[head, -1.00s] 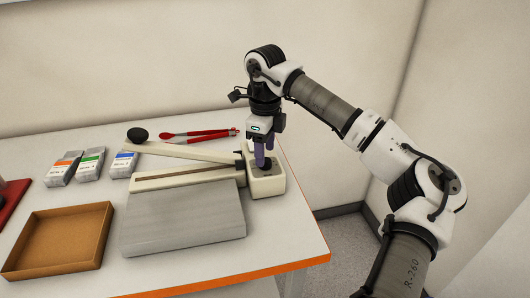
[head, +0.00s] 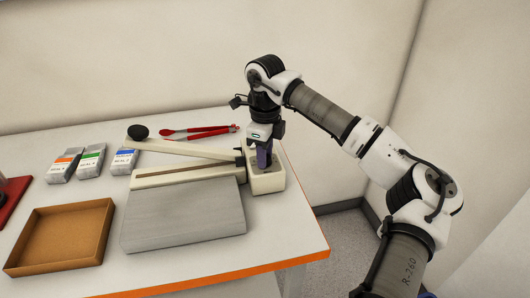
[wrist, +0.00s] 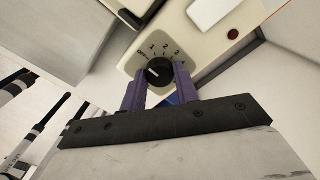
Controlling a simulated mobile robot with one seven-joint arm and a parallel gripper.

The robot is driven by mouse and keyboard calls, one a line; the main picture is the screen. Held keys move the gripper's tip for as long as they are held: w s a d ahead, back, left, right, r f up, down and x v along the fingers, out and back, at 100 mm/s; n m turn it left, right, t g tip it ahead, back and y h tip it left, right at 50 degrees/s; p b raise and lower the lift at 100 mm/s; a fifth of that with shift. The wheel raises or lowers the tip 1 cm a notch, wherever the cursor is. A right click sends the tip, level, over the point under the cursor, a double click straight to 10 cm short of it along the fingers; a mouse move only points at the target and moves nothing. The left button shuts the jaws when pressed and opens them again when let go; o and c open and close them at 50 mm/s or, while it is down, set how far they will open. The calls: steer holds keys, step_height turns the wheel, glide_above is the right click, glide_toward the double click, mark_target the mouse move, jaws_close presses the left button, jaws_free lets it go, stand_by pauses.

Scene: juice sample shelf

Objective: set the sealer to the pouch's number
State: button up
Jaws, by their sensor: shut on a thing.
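The sealer (head: 182,218) lies on the table, with its long arm lying back to the left and a cream control box (head: 267,182) at its right end. In the wrist view the black dial knob (wrist: 158,73) sits among the marks OFF, 1, 2, 3 and 4. Its white pointer line is small, and I cannot tell which mark it meets. My gripper (wrist: 160,78) has its purple fingers closed on either side of the knob; it points down at the box in the head view (head: 264,163). Three grey pouches with orange (head: 64,165), green (head: 91,160) and blue (head: 124,160) bands lie at the left; their small numbers are hard to read.
A brown open tray (head: 105,238) stands at the front left. Red-handled tongs (head: 205,131) lie behind the sealer. Part of a red item (head: 12,200) shows at the left edge. The table's orange front edge (head: 285,262) is close to the sealer's box.

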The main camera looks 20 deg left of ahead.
steer(key=shift+m, duration=0.3)
steer(key=m+b, duration=0.3)
steer(key=m, duration=0.1)
steer(key=shift+f+m, duration=0.1)
steer(key=shift+m, duration=0.3)
steer(key=m+b, duration=0.3)
steer(key=m, duration=0.3)
steer(key=m+b, duration=0.2)
steer(key=m, duration=0.4)
steer(key=shift+m, duration=0.3)
steer(key=m+b, duration=0.1)
steer(key=m, duration=0.4)
steer(key=shift+m+b, duration=0.3)
steer(key=o, duration=1)
steer(key=shift+c, duration=0.2)
